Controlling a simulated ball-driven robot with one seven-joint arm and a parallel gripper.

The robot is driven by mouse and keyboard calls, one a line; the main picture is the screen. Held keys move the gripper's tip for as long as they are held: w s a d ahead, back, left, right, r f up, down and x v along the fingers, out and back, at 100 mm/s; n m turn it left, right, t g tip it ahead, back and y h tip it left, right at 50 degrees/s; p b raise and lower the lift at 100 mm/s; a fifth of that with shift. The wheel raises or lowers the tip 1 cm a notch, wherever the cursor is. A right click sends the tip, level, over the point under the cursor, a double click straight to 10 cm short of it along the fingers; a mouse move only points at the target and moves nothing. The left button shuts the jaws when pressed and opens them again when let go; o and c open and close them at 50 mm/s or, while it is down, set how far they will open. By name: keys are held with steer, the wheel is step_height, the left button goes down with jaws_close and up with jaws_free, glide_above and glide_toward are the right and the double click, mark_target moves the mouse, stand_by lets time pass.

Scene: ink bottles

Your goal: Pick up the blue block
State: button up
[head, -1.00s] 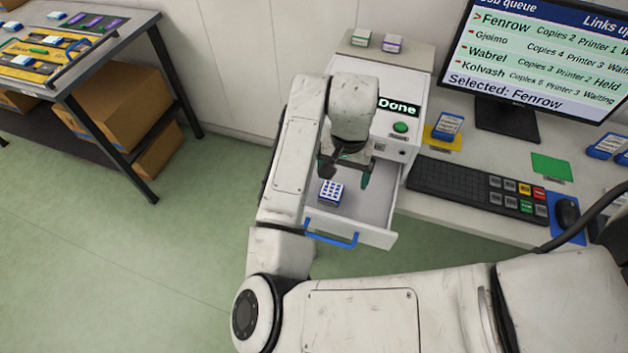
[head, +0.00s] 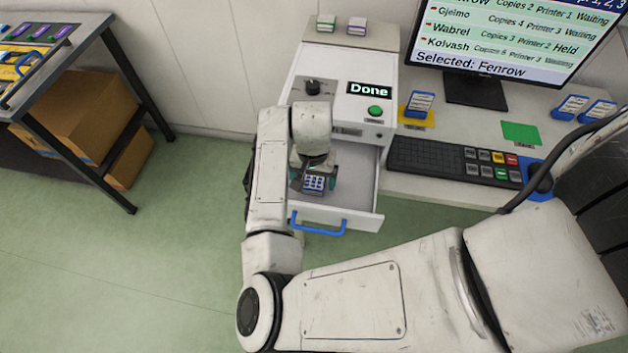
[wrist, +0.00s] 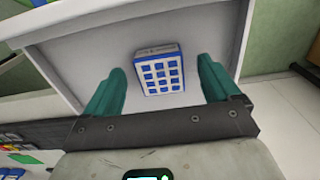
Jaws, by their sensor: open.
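The blue block (head: 315,184), with a white grid on its face, lies in the open white drawer (head: 355,190). In the wrist view the block (wrist: 161,72) lies between and a little beyond the two green fingers of my gripper (wrist: 160,85). The fingers are apart, with a gap on each side of the block. In the head view my gripper (head: 315,172) is down inside the drawer, over the block, and partly hides it.
The drawer has a blue handle (head: 318,226) and low walls around the block. The white machine (head: 335,95) with a "Done" display stands behind it. A keyboard (head: 440,160) and monitor (head: 520,45) are to the right. Green floor is open at the left.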

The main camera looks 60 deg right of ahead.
steer(key=shift+f, duration=0.75)
steer(key=shift+c, duration=0.3)
steer(key=c, duration=1.2)
steer(key=shift+r, duration=0.15)
